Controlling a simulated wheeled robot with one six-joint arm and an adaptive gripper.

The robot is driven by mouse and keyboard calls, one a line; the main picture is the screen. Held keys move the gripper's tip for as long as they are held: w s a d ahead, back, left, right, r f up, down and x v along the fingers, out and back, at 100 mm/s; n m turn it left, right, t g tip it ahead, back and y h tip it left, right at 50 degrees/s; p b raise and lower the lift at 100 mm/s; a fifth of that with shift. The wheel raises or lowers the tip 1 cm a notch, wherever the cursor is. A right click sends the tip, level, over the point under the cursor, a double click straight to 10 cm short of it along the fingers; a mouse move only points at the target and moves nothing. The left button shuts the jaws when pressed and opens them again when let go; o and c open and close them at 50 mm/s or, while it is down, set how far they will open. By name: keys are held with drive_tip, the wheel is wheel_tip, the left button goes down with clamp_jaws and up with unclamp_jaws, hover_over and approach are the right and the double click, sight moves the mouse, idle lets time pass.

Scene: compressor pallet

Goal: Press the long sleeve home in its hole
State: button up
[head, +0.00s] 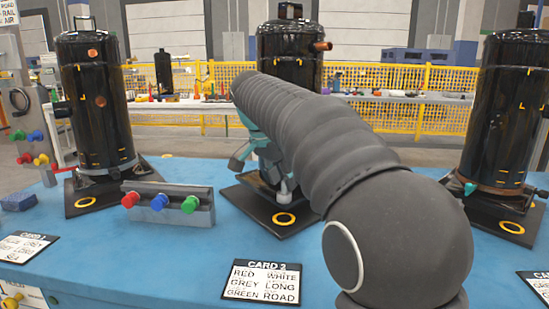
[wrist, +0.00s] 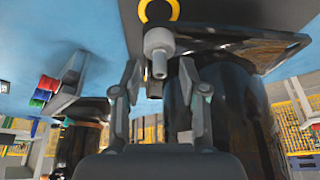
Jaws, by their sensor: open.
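A light grey sleeve (wrist: 159,42) with a wide collar and a narrower end stands by the yellow ring on the middle compressor's black base plate (wrist: 235,45). In the head view a pale bit of it (head: 285,188) shows low beside my arm. My gripper (wrist: 160,72) is open, its two fingers on either side of the sleeve's narrow end, with gaps that look clear. In the head view my arm hides most of my gripper (head: 262,165). The hole and how deep the sleeve sits in it cannot be made out.
The middle black compressor (head: 290,55) rises close behind my gripper. A grey rack (head: 200,212) with red, blue and green plugs stands to the left on the blue pallet top (head: 150,265). Card 2 (head: 261,282) lies in front. More compressors stand left (head: 95,100) and right (head: 505,110).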

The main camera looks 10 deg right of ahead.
drive_tip(key=v, duration=1)
drive_tip(key=shift+r, duration=0.1)
drive_tip(key=shift+c, duration=0.3)
